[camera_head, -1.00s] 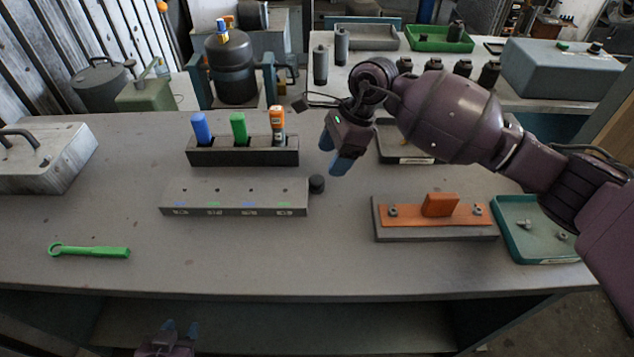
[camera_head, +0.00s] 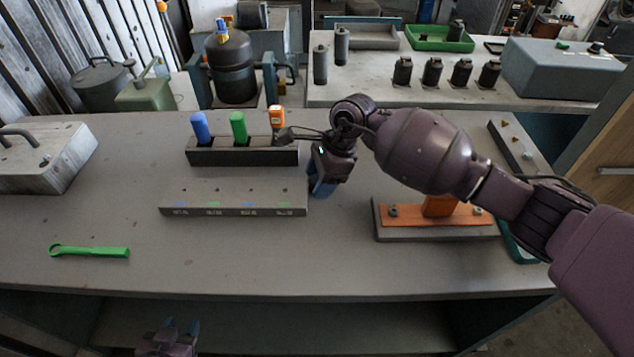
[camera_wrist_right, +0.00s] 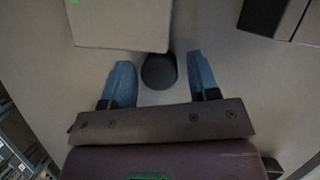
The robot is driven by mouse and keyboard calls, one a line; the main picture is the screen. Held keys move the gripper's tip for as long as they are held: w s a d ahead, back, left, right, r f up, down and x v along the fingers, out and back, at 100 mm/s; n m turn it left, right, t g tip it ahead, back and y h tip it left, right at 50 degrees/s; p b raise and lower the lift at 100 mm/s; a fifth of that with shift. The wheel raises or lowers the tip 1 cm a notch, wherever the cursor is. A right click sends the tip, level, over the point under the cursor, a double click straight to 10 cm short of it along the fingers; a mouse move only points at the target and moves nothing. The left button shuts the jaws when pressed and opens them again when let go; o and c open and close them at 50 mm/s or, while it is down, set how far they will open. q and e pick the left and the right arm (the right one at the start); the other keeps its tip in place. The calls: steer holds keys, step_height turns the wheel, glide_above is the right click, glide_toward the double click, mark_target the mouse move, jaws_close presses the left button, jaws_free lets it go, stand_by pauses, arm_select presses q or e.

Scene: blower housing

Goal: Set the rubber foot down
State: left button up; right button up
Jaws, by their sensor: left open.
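The rubber foot (camera_wrist_right: 159,71) is a small dark round piece beside the end of the grey block (camera_head: 233,198), seen in the right wrist view. In the head view my right gripper (camera_head: 322,188) covers it. My right gripper (camera_wrist_right: 160,62) is open, with one blue finger on each side of the foot and a gap showing to each. The foot appears to stand on the table. My left gripper (camera_head: 181,326) is open and empty at the bottom edge of the head view, away from the foot.
A dark rack (camera_head: 240,157) with blue, green and orange pieces stands behind the block. An orange plate on a grey base (camera_head: 437,232) lies right of my right gripper. A green wrench (camera_head: 90,251) lies at front left. The table's front middle is clear.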

steer(key=c, duration=0.8)
step_height(320, 180, up, 20)
steer(key=shift+f+p, duration=0.1)
steer(key=shift+p, duration=0.3)
steer(key=shift+c, duration=0.2)
